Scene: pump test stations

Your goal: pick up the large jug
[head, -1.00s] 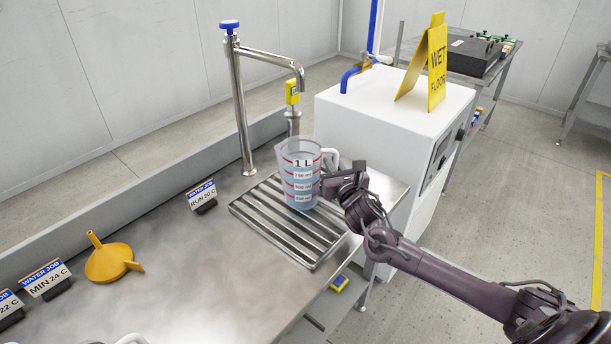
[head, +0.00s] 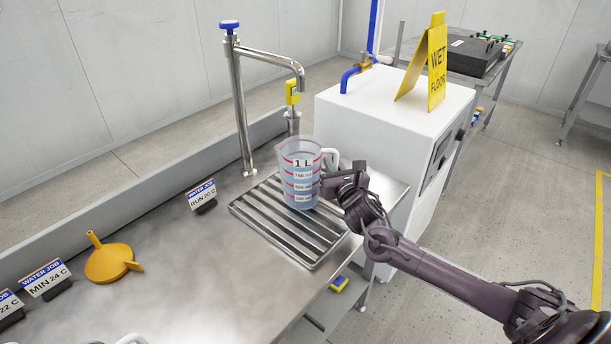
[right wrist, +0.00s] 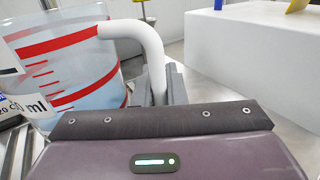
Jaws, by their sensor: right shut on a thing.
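The large jug (head: 299,172) is clear with red level lines and a "1 L" label, and it stands upright over the slatted drain grate (head: 262,212). I cannot tell whether its base touches the slats. My right gripper (head: 330,187) is at the jug's right side, shut on its white handle. In the right wrist view the handle (right wrist: 150,45) runs down between the fingers (right wrist: 162,85), and the jug's wall (right wrist: 70,65) fills the left. Bluish content shows through the wall. My left gripper is not in view.
A metal tap (head: 240,100) rises behind the grate, its spout above and near the jug. A white cabinet (head: 385,110) with a yellow wet-floor sign (head: 428,70) stands to the right. An orange funnel (head: 110,262) and label stands (head: 202,196) are on the steel counter, whose front middle is clear.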

